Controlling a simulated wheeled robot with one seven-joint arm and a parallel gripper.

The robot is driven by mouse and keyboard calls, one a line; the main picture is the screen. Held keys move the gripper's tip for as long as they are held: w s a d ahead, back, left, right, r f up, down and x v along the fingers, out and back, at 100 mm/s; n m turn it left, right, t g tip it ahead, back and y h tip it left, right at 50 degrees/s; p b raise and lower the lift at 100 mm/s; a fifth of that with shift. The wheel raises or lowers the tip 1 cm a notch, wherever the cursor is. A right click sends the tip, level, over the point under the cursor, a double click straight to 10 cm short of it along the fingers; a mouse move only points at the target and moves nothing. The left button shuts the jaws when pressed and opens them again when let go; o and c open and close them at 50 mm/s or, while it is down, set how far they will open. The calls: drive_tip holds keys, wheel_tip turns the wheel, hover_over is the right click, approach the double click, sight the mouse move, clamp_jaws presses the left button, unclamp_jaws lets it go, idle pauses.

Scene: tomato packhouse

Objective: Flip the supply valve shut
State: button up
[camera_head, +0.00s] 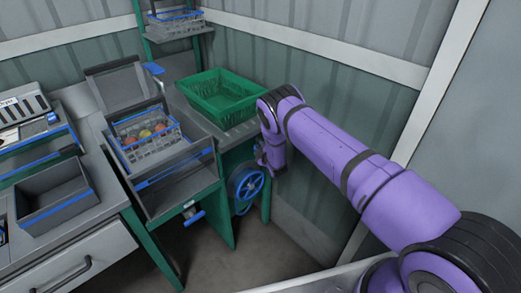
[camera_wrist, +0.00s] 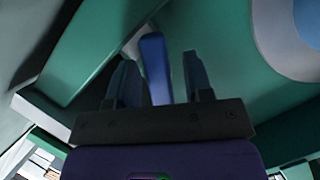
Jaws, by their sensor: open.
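In the wrist view a blue lever (camera_wrist: 153,62) stands between the two dark fingers of my gripper (camera_wrist: 160,80). The fingers are open, with gaps showing beside the lever; whether either touches it is unclear. A pale fitting shows behind the lever, against green panels. In the head view my gripper (camera_head: 264,160) is low beside the green bench, close to a blue handwheel (camera_head: 247,184). A blue lever handle (camera_head: 195,218) sticks out below the bench front, left of the handwheel. I cannot tell whether it is the lever seen between my fingers.
A green crate (camera_head: 207,104) stands on the bench by the wall. A grey wire basket (camera_head: 128,146) holds several red and yellow tomatoes. An empty grey bin (camera_head: 62,211) sits on the left counter. Green panels surround my gripper closely; floor in front is clear.

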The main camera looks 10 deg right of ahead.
drive_tip(key=shift+c, duration=0.5)
clamp_jaws()
drive_tip(key=shift+n+t, duration=0.4)
drive_tip(key=shift+n, duration=0.4)
drive_tip(key=shift+n+t+h, duration=0.3)
drive_tip(key=shift+n+t, duration=0.5)
drive_tip(key=shift+n, duration=1.1)
drive_tip(key=shift+o, duration=0.5)
unclamp_jaws()
